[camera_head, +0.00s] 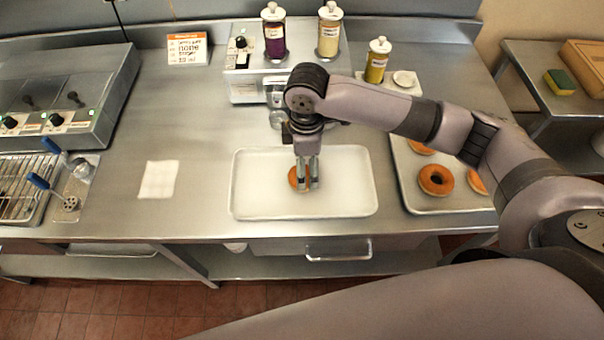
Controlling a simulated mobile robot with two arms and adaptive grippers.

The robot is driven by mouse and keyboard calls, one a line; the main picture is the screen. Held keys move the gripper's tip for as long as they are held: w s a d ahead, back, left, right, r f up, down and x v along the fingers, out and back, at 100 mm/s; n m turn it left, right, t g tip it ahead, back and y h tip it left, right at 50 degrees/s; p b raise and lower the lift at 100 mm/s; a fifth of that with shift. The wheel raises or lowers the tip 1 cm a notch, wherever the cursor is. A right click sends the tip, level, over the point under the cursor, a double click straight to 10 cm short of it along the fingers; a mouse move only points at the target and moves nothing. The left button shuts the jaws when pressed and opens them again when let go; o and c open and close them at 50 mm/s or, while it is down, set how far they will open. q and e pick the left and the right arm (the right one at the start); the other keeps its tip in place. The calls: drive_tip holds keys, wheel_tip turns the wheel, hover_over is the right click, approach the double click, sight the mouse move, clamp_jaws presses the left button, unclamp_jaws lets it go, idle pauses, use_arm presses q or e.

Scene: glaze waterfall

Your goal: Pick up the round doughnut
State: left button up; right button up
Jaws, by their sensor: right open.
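A round brown doughnut (293,178) lies on the white tray (262,207) at the middle of the counter, partly hidden by my right gripper. My right gripper (307,187) points down over this doughnut with its fingers apart. I cannot tell whether the fingers touch the doughnut. Several more doughnuts sit on the metal tray to the right; one ring doughnut (436,180) shows whole there, with others beside it. My left gripper does not show.
The metal tray (425,205) lies below my right arm. Behind are a glazing machine (243,87) and bottles of purple (275,40), cream (328,38) and yellow (376,68). A fryer (75,95) stands left. A white napkin (158,179) lies on otherwise clear counter.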

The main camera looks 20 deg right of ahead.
sight(292, 176)
drive_tip(key=shift+f, duration=0.3)
wheel_tip(292, 176, down, 4)
drive_tip(key=shift+r+p, duration=0.15)
drive_tip(key=shift+p, duration=0.75)
drive_tip(key=shift+f, duration=0.5)
drive_tip(key=c, duration=1.2)
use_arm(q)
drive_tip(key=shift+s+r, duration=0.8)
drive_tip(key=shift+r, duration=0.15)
use_arm(e)
drive_tip(key=shift+c, duration=0.2)
drive_tip(key=shift+r, duration=0.1)
